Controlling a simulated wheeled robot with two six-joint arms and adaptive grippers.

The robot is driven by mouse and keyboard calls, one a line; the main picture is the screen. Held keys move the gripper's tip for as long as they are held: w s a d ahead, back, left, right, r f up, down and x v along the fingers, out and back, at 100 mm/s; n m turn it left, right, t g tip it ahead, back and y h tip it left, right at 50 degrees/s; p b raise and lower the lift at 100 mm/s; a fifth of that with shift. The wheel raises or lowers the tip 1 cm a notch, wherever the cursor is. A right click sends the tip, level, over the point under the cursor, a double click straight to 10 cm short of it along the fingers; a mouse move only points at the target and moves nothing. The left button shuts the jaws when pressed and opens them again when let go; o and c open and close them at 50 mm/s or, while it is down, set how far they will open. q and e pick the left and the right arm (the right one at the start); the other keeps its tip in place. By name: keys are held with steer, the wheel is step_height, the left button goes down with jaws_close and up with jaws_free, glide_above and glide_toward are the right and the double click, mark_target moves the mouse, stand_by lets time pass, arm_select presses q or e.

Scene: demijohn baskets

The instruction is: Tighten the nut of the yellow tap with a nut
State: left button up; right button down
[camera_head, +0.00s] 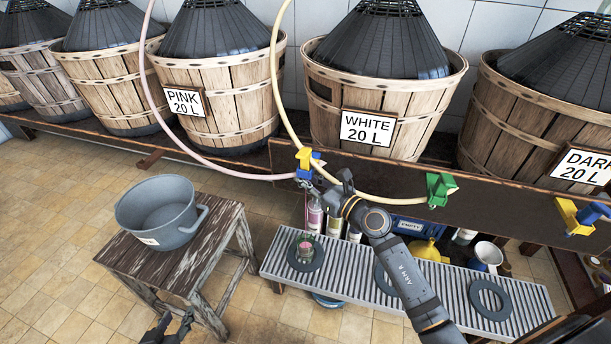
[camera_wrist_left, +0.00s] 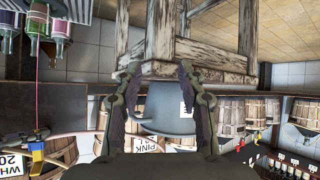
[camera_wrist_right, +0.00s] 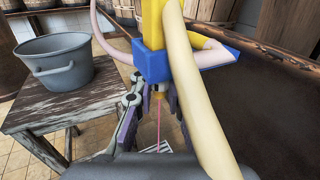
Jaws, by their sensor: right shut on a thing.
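The yellow tap (camera_head: 304,158) with a blue body hangs at the edge of the dark shelf, left of centre in the head view. My right gripper (camera_head: 318,182) is at the tap's underside. Its fingers (camera_wrist_right: 153,102) are shut on the nut, whose sides they partly hide. A thin pink stream (camera_wrist_right: 158,128) runs down below it. My left gripper (camera_head: 172,325) is open and empty, low beside the wooden stool; its fingers (camera_wrist_left: 157,72) stand apart.
A grey pot (camera_head: 158,212) stands on the wooden stool (camera_head: 135,257). Pink (camera_head: 165,112) and cream (camera_head: 278,80) hoses hang near my right gripper. A green tap (camera_head: 440,188) and another yellow-blue tap (camera_head: 577,216) are further right. Bottles and a slatted rack (camera_head: 345,285) are below.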

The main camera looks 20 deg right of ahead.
steer(key=shift+h+p, duration=0.3)
steer(key=shift+p, duration=0.15)
arm_select(q)
steer(key=s+f+g, duration=0.4)
steer(key=s+f, duration=0.3)
steer(key=s, duration=0.1)
steer(key=shift+s+d+g, duration=0.4)
steer(key=shift+d, duration=0.05)
arm_select(e)
steer(key=c, duration=1.3)
jaws_free()
steer(key=v, duration=0.7)
steer(key=shift+s+d, duration=0.15)
steer(key=shift+s, duration=0.15)
